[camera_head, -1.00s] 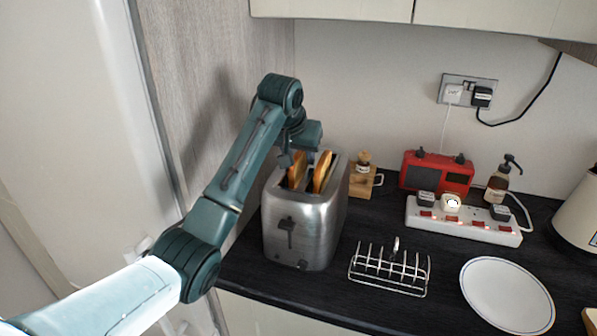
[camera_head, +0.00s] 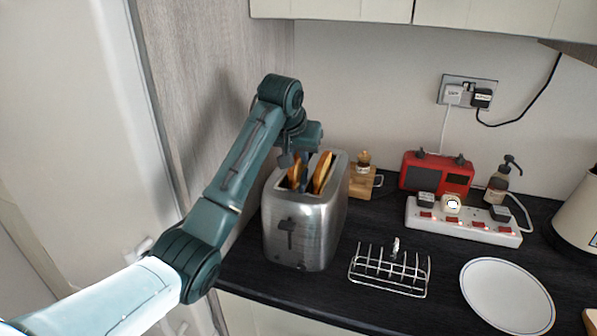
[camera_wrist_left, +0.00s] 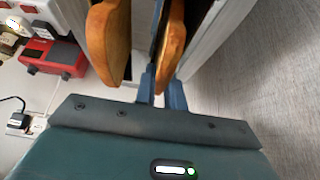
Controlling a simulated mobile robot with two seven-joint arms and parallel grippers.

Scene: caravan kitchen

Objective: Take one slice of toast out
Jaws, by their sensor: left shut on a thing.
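A steel toaster (camera_head: 296,235) stands on the dark worktop, with two browned slices upright in its slots. My left gripper (camera_head: 302,172) reaches down over the toaster top from the left. It is shut on the left slice (camera_head: 294,171), whose upper part shows above the slot. In the left wrist view my left gripper (camera_wrist_left: 162,92) has a finger on either side of that slice (camera_wrist_left: 171,42). The right slice (camera_head: 322,172) stands free of the fingers and shows as the left one (camera_wrist_left: 108,42) in the wrist view. The lower parts of both slices are hidden in the toaster. My right gripper is out of view.
A wire toast rack (camera_head: 389,270) stands right of the toaster, and a white plate (camera_head: 507,295) lies further right. A wall panel (camera_head: 215,80) is close on the left.

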